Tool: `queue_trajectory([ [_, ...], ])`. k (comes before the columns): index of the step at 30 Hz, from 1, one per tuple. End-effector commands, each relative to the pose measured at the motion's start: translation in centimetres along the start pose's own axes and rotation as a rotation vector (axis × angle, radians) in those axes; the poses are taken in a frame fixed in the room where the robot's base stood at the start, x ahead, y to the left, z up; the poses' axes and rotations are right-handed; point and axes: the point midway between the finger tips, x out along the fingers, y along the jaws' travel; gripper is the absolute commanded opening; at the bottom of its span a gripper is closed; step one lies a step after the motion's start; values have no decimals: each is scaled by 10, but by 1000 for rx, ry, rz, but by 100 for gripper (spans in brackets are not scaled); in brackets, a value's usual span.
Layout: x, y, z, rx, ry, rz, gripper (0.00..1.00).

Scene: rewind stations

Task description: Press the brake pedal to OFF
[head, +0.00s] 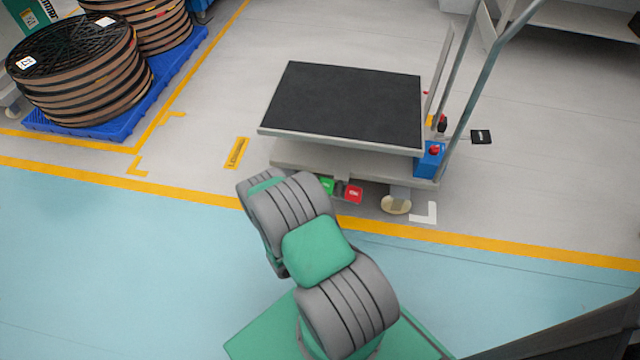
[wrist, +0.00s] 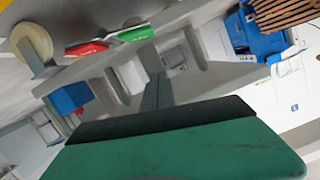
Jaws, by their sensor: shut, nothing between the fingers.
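A lift cart with a black top (head: 345,103) stands just behind the yellow floor line. At its lower front edge are a green pedal (head: 327,186) and a red pedal (head: 353,193), side by side. Their lettering is too small to read. In the wrist view, the red pedal (wrist: 86,48) and green pedal (wrist: 136,34) show near the top. My gripper (wrist: 158,82) is shut and empty, its narrow dark fingers pointing toward the cart's underside, apart from the pedals in the picture. In the head view my arm hides the gripper.
A caster (head: 396,204) sits right of the pedals. A blue box with a red button (head: 430,158) is on the cart's right corner, beside the handle (head: 480,85). Cable reels (head: 80,75) stand on a blue pallet (head: 180,80) at left. The blue floor at left is clear.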

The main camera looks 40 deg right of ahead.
Motion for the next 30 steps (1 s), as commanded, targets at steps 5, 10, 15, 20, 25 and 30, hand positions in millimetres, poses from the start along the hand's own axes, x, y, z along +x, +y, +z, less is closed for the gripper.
queue_trajectory([
  [5, 2, 0, 0, 1, -1, 2, 0],
  [10, 24, 2, 2, 4, 2, 5, 0],
  [15, 61, 2, 2, 5, 2, 6, 0],
  [20, 96, 3, 3, 5, 2, 5, 0],
  [25, 107, 2, 30, -2, -3, 1, 0],
  [30, 110, 1, 39, -1, -1, 3, 0],
])
